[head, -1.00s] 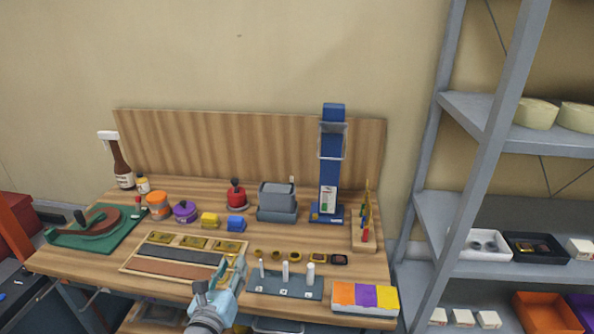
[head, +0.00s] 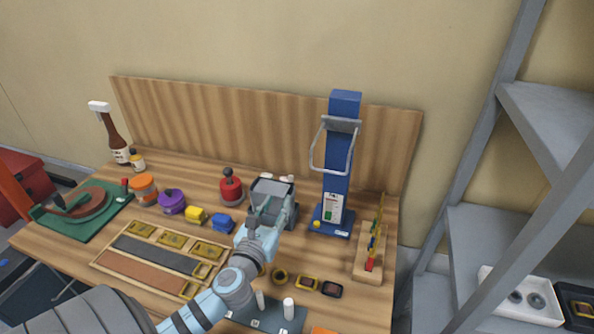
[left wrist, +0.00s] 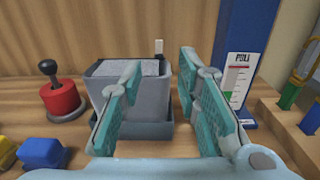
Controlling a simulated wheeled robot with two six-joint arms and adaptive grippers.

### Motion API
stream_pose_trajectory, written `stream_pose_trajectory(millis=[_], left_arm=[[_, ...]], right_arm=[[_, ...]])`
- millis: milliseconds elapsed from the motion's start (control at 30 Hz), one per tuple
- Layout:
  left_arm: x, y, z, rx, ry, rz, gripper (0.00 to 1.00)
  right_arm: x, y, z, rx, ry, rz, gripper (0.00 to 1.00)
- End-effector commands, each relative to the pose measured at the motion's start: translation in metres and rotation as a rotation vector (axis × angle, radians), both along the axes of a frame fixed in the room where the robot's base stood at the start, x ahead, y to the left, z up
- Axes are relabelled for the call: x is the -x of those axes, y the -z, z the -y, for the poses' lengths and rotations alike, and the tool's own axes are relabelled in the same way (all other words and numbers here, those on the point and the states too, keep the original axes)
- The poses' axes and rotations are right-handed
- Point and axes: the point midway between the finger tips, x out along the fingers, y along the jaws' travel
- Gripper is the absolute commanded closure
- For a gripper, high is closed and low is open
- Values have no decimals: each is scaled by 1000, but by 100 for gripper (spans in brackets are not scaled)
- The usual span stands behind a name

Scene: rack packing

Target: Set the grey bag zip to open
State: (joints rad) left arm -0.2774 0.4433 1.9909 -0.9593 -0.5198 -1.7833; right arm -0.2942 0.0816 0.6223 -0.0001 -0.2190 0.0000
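The wooden tray (head: 98,262) holds a dark grey strip (head: 160,256) and a brown strip (head: 140,272), each with a yellow ring-like piece at its right end. The grey strip may be the grey bag zip; its setting is too small to tell. My left gripper (head: 266,207) is to the right of the tray, in front of a grey box-like container (head: 289,213). The left wrist view shows its two teal fingers (left wrist: 160,88) spread apart, with nothing between them, and the container (left wrist: 148,108) behind. My right gripper is not in view.
A blue tower (head: 341,165) with a grey hoop stands right of the container. A red knobbed pot (head: 231,190), blue block (head: 222,223) and yellow block (head: 195,214) are to its left. A wooden rack (head: 368,263) is at the right. A metal shelf (head: 490,245) stands beyond.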

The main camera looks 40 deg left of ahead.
Motion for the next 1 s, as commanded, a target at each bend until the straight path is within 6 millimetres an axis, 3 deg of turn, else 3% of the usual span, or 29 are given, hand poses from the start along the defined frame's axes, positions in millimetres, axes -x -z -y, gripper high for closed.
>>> stream_pose_trajectory(millis=[200,500,700,900,1000], left_arm=[[-49,-2,-18,1,-3,3,70],[-105,0,-38,1,-4,1,70],[-118,0,-42,2,-2,1,70],[-119,0,-42,2,-2,1,70],[-118,0,-42,2,-2,1,83]], right_arm=[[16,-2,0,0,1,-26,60],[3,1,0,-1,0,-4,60],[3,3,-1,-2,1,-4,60],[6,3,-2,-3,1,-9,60],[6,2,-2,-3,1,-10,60]])
